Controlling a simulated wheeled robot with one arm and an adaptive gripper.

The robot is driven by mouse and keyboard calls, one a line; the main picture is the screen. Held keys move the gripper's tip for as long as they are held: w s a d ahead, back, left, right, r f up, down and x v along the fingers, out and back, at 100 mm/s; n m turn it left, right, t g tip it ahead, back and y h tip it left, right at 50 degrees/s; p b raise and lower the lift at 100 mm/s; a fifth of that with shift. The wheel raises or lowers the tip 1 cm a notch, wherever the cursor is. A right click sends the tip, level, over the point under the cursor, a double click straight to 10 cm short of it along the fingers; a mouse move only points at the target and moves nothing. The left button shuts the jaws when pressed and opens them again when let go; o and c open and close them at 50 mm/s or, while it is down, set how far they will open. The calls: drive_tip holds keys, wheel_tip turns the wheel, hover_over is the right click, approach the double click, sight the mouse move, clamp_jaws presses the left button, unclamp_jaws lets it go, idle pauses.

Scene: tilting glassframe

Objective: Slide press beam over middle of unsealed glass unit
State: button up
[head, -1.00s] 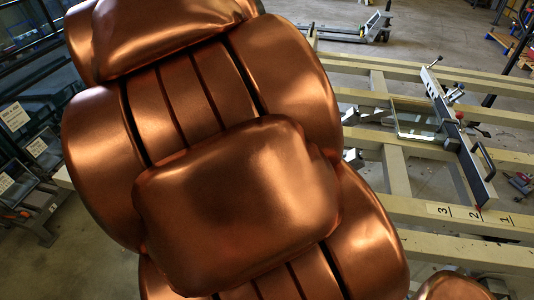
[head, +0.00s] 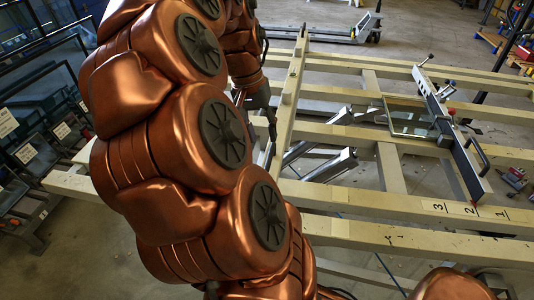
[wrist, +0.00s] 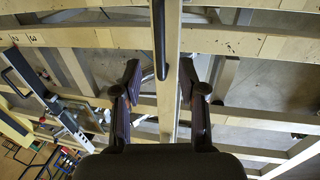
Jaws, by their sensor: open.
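The press beam (head: 452,135) is a long dark and silver bar lying across the pale frame rails at the right of the head view, with a black handle near its front end. That front end is by the 2 mark on the numbered rail. The glass unit (head: 408,116) lies flat on the rails, left of the beam; the beam seems to cross its right edge. In the wrist view the beam (wrist: 30,78) is at the left, well away from my gripper (wrist: 160,68). My gripper is open, its fingers either side of a pale bar with a black handle (wrist: 160,40); contact is unclear.
The pale bar (head: 289,98) rises along the left part of the frame in the head view. The numbered rail (head: 430,207) runs across the front. Racks of dark panes (head: 35,150) stand at the left. A pallet truck (head: 335,33) is behind. Gaps separate the rails.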

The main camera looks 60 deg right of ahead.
sight(268, 158)
drive_tip(key=shift+s+d+f+p, duration=0.1)
drive_tip(key=shift+s+f+p, duration=0.15)
drive_tip(key=shift+f, duration=0.9)
drive_tip(key=shift+s+d+f+p, duration=0.1)
drive_tip(key=shift+s+f, duration=0.1)
drive_tip(key=shift+f, duration=0.95)
drive_tip(key=shift+s+f+p, duration=0.2)
drive_tip(key=shift+s+f, duration=0.05)
drive_tip(key=shift+f, duration=0.9)
drive_tip(key=shift+c, duration=0.3)
clamp_jaws()
